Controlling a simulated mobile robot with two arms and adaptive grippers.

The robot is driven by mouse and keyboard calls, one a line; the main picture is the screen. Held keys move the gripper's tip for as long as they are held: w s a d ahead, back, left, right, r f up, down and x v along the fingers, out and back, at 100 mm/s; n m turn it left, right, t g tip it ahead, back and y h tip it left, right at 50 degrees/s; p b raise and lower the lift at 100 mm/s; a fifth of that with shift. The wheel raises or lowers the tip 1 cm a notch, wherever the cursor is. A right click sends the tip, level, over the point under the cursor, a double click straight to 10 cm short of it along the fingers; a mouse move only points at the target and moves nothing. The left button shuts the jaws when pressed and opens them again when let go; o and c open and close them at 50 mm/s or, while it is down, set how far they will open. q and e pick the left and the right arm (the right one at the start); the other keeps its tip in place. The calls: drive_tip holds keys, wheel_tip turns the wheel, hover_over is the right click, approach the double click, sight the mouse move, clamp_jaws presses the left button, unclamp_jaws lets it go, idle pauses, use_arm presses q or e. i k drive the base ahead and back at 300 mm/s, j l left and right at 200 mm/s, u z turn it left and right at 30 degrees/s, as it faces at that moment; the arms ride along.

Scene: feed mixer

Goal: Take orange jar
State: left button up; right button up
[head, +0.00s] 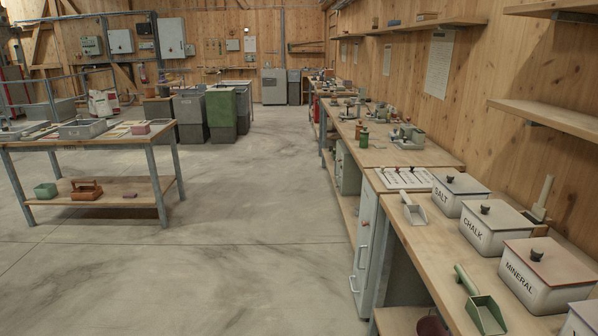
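I cannot make out a clearly orange jar in the head view. A red-brown rounded object (431,325) shows partly at the bottom edge, on a low shelf under the right bench. An orange-brown carrier with a handle (86,191) sits on the lower shelf of the left table. A small green bottle-like jar (364,138) stands on the right bench. Neither of my grippers is in view.
The right bench (408,241) holds lidded bins marked salt (449,204), chalk (478,238) and mineral (528,285), plus scoops. A table (110,145) stands at left, with green and grey bins (222,115) behind. The concrete floor (250,230) between is clear.

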sight(358, 129)
drive_tip(key=i, duration=2.05)
drive_tip(key=i+z, duration=0.25)
drive_tip(key=i, duration=0.25)
drive_tip(key=i+j+z, duration=0.25)
drive_tip(key=i, duration=0.2)
drive_tip(key=i+j+z, duration=0.25)
drive_tip(key=i, duration=0.2)
drive_tip(key=i+j+z, duration=0.25)
drive_tip(key=i, duration=0.2)
drive_tip(key=j, duration=0.05)
